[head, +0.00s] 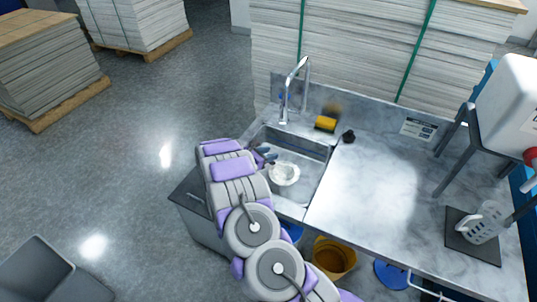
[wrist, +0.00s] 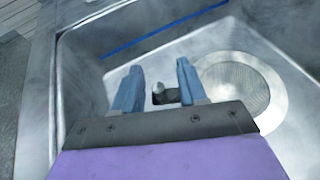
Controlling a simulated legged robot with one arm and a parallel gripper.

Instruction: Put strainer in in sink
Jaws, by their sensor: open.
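The sink (head: 318,148) is a steel basin set in the counter, and its inner wall fills much of the wrist view (wrist: 290,35). The strainer (head: 285,174), a pale round mesh disc with a rim, lies in the basin; it also shows in the wrist view (wrist: 232,85) to the right of my fingers. My gripper (head: 265,156) is over the left part of the sink, beside the strainer. In the wrist view its two blue fingers (wrist: 158,82) stand apart. A small dark piece with a metal knob shows between them; I cannot tell what it is.
The tap (head: 293,90) rises behind the basin. A yellow sponge (head: 325,123) and a small dark object (head: 348,136) lie by the sink's back edge. The counter (head: 385,190) to the right is mostly clear. A white container (head: 510,100) stands on a dark stand there.

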